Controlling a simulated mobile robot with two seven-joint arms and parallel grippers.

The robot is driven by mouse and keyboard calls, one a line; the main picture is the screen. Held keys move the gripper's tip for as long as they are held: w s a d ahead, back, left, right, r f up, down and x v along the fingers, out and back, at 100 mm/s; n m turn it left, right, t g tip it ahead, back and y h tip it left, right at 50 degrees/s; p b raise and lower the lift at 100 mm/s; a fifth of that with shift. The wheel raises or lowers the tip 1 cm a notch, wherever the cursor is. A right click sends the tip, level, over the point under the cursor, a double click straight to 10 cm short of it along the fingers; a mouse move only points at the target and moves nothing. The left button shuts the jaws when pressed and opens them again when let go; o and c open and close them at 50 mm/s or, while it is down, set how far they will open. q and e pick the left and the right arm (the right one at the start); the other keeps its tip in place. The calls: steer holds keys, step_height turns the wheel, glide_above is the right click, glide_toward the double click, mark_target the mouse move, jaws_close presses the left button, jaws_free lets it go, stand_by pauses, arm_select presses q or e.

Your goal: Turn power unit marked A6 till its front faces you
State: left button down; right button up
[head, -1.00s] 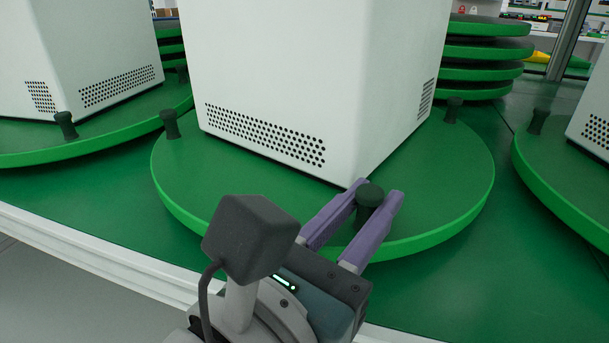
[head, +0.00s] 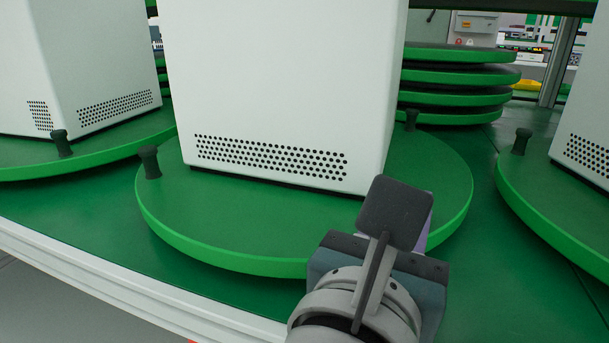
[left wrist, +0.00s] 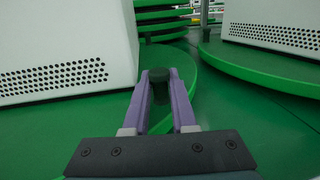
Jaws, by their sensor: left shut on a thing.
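A white power unit (head: 280,80) stands on a green turntable (head: 220,235) in the middle of the head view. One wall with a band of round vent holes faces me almost squarely; I see no A6 mark. In the left wrist view, my left gripper (left wrist: 160,82) has its purple fingers on both sides of a dark green knob (left wrist: 158,74) at the turntable's rim and is shut on it. In the head view the wrist's camera housing hides the knob and most of the fingers. My right gripper is not in view.
A second white unit on a turntable (head: 40,172) stands at the left, and a third on a turntable (head: 530,210) at the right. Both are close to the middle turntable. Stacked green discs (head: 455,95) stand behind. The table's white front edge (head: 120,290) is near me.

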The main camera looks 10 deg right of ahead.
arm_select(q)
steer(key=c, duration=0.7)
jaws_free()
steer(key=shift+c, duration=0.2)
steer(key=shift+a, duration=0.1)
steer(key=v, duration=1)
steer(key=shift+p, duration=0.4)
